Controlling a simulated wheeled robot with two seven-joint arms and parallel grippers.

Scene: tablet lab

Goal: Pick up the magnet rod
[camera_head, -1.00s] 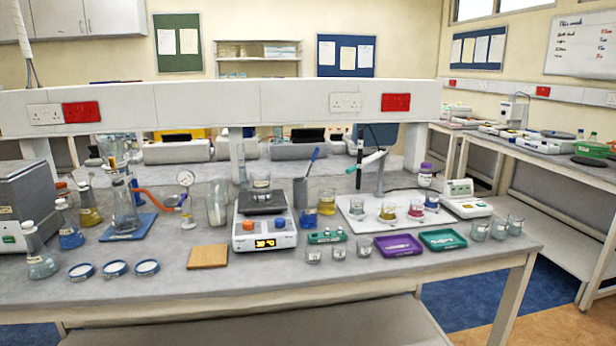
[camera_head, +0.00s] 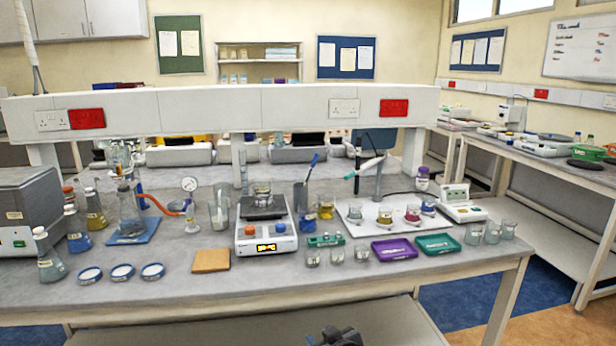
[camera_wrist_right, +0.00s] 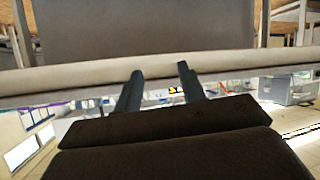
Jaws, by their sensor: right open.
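A thin rod with a blue upper end (camera_head: 313,161) leans upright in a dark grey pot (camera_head: 301,195) at the middle of the bench, behind and right of the hotplate. I cannot tell for sure that it is the magnet rod. My right gripper (camera_head: 335,338) shows at the bottom edge of the head view, in front of and below the bench's front edge, far from the rod. In the right wrist view its two dark fingers (camera_wrist_right: 160,72) are apart with nothing held between them. My left gripper is not in view.
A white hotplate (camera_head: 266,238) stands left of the pot. Several small beakers, a purple tray (camera_head: 394,249) and a green tray (camera_head: 438,244) lie to the right. A cork mat (camera_head: 211,260) and petri dishes (camera_head: 122,272) are at the front left. The bench's front strip is clear.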

